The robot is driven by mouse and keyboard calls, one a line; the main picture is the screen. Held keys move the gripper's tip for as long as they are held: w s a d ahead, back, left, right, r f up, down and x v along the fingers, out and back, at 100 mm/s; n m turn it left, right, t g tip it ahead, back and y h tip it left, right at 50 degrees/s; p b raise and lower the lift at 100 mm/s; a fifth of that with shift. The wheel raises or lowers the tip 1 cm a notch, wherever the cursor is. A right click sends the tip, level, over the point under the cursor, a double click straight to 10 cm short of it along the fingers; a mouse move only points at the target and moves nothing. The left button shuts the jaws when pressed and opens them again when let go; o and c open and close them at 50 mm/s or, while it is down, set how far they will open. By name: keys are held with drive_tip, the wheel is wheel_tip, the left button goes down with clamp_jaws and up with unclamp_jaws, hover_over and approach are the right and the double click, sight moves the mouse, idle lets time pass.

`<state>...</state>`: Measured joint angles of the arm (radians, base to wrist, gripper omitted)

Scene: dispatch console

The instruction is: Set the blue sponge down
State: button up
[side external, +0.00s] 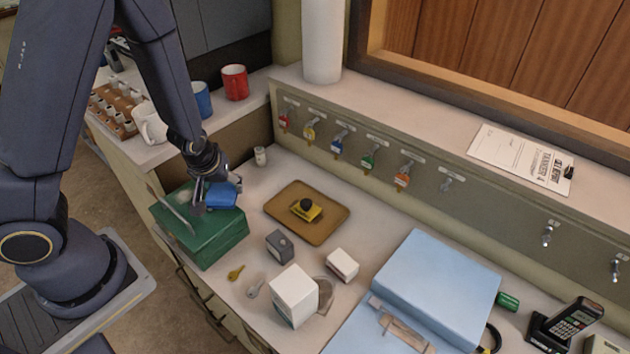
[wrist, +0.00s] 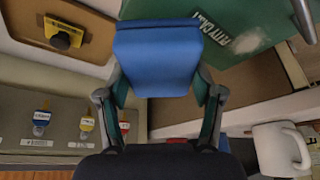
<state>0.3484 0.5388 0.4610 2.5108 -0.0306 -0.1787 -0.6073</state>
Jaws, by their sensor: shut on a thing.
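The blue sponge (side external: 222,195) is held in my gripper (side external: 205,190), just over the top of a green box (side external: 212,242) at the left of the counter. I cannot tell whether the sponge touches the box. In the wrist view the sponge (wrist: 158,58) fills the middle, between the two fingers of my gripper (wrist: 160,95), which are shut on its sides. The green box (wrist: 238,30) shows behind it with white lettering on its face.
A brown tray (side external: 275,207) with a yellow-and-black object (side external: 306,210) lies right of the green box. Keys (side external: 236,273), a dark small box (side external: 279,247) and white boxes (side external: 295,296) stand in front. Mugs (side external: 234,82) stand at the back left. Tagged keys hang along the panel.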

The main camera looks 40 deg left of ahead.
drive_tip(key=a, duration=0.1)
drive_tip(key=a+n, duration=0.1)
drive_tip(key=a, duration=0.2)
drive_tip(key=shift+s, duration=0.3)
drive_tip(key=w+a+f, duration=0.2)
drive_tip(key=w+f, duration=0.2)
drive_tip(key=w, duration=0.4)
approach(251, 187)
drive_tip(key=shift+w+a+f, duration=0.5)
drive_tip(key=shift+a+f, duration=0.1)
drive_tip(key=shift+f, duration=0.1)
drive_tip(key=shift+w+a+f, duration=0.1)
drive_tip(key=shift+w+f, duration=0.4)
drive_tip(key=shift+f, duration=0.05)
drive_tip(key=shift+w+f, duration=0.15)
drive_tip(key=shift+f, duration=1.55)
drive_tip(key=shift+f, duration=0.15)
drive_tip(key=o, duration=1)
